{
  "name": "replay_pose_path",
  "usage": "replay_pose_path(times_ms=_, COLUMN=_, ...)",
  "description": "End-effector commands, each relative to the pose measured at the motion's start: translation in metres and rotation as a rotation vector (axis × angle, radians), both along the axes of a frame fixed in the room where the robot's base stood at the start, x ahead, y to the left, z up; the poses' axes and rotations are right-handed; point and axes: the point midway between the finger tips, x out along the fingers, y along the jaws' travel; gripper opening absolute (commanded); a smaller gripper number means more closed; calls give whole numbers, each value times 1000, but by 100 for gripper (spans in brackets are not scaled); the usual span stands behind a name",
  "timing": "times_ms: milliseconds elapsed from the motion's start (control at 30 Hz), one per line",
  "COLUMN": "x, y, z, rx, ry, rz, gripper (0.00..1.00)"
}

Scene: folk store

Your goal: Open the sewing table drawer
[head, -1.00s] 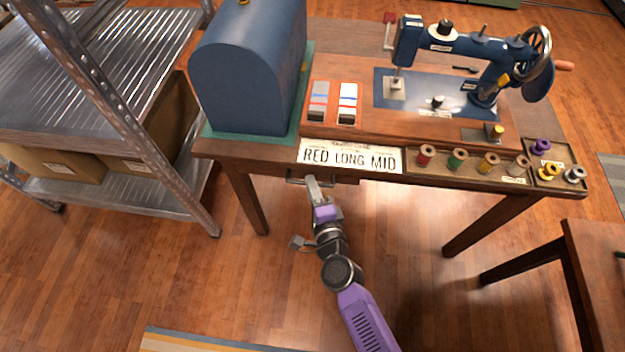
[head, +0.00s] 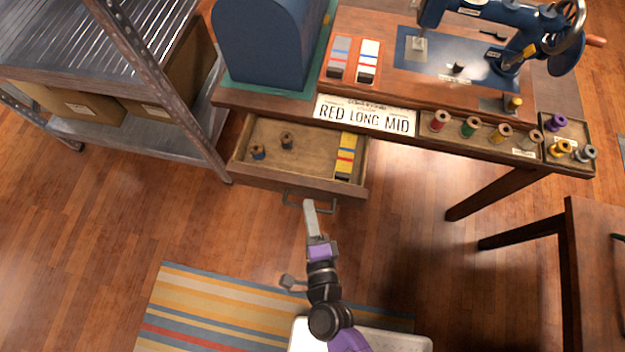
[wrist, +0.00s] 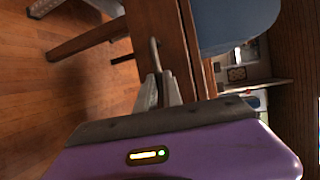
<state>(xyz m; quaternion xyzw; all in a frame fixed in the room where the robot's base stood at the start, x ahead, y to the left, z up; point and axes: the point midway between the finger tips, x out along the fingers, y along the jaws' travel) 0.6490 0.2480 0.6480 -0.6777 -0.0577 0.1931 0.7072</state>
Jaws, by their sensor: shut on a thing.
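The sewing table (head: 270,104) stands across the upper middle of the head view. Its drawer (head: 310,137) is pulled well out at the left of the table front. Inside are two small dark spools (head: 287,141) and a yellow, striped block (head: 346,157). My gripper (head: 309,206) is at the right part of the drawer's metal handle (head: 292,200), shut on it. In the wrist view the fingers (wrist: 158,84) close on the handle (wrist: 154,54) against the drawer front (wrist: 165,30).
A metal shelf (head: 150,135) with boxes stands close at the left. A blue sewing machine (head: 470,15) and thread spools (head: 470,126) are on the table. Another table (head: 590,230) is at the right. The floor before the drawer is clear down to a striped rug (head: 200,310).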

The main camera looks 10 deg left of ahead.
Motion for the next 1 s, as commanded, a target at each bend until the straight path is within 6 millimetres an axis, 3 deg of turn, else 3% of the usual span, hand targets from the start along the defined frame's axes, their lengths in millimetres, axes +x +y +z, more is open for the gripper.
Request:
replay_pose_path(times_ms=467, x=-7, y=0, z=-1, rx=-2, ry=2, rz=0, gripper=0)
replay_pose_path(times_ms=500, x=-7, y=0, z=-1, rx=-1, ry=2, rz=0, gripper=15)
replay_pose_path(times_ms=600, x=-7, y=0, z=-1, rx=-1, ry=2, rz=0, gripper=32)
replay_pose_path(times_ms=1000, x=-13, y=-2, z=0, rx=-1, ry=1, rz=0, gripper=32)
